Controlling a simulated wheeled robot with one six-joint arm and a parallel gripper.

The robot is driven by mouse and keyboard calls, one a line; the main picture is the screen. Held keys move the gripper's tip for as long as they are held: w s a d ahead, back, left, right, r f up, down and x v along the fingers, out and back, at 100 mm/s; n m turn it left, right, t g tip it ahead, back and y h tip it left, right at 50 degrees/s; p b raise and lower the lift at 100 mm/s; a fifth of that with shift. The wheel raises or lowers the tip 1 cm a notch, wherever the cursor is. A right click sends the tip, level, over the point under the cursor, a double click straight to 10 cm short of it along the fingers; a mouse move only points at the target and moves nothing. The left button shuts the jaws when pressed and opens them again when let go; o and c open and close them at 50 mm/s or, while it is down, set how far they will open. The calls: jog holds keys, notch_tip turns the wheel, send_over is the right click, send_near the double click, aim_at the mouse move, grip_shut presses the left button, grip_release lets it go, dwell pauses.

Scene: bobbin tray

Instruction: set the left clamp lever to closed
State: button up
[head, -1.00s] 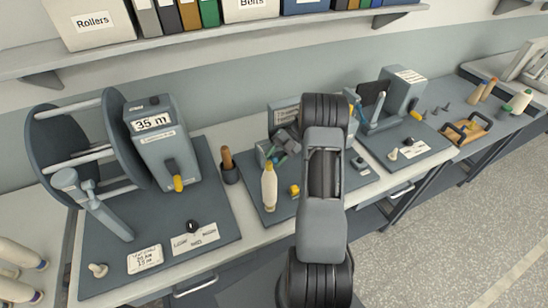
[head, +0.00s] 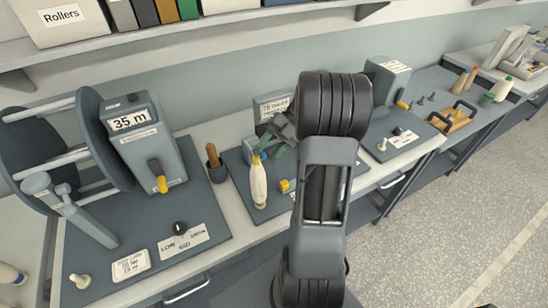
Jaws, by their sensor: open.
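A lever with a yellow tip (head: 161,182) hangs down the front of the grey counter box (head: 140,140) marked 35 m, on the left station. A second yellow-tipped lever (head: 403,105) shows on the grey box at the right station. Which positions count as closed cannot be read here. My gripper (head: 270,146) is open, seen small over the middle station, just behind the top of a cream bobbin (head: 259,185). It is well right of the left lever and apart from it. My arm hides part of the middle and right stations.
A large grey reel (head: 100,140) and a grey arm with a round head (head: 68,205) stand left of the counter box. A dark cup (head: 216,172) with a wooden handle stands between the stations. A yellow block (head: 284,186) lies right of the bobbin. A shelf (head: 200,32) overhangs the back.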

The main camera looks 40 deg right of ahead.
jog(key=shift+s+a+r+b, duration=0.1)
jog(key=shift+s+a+r, duration=0.2)
jog(key=shift+s, duration=0.45)
jog(key=shift+s+a+r+b, duration=0.1)
jog(key=shift+s+a+r, duration=0.25)
jog(key=shift+s, duration=0.45)
jog(key=shift+s+a+r+b, duration=0.15)
jog(key=shift+s+r, duration=0.25)
jog(key=shift+s, duration=0.35)
jog(key=shift+s+a, duration=0.1)
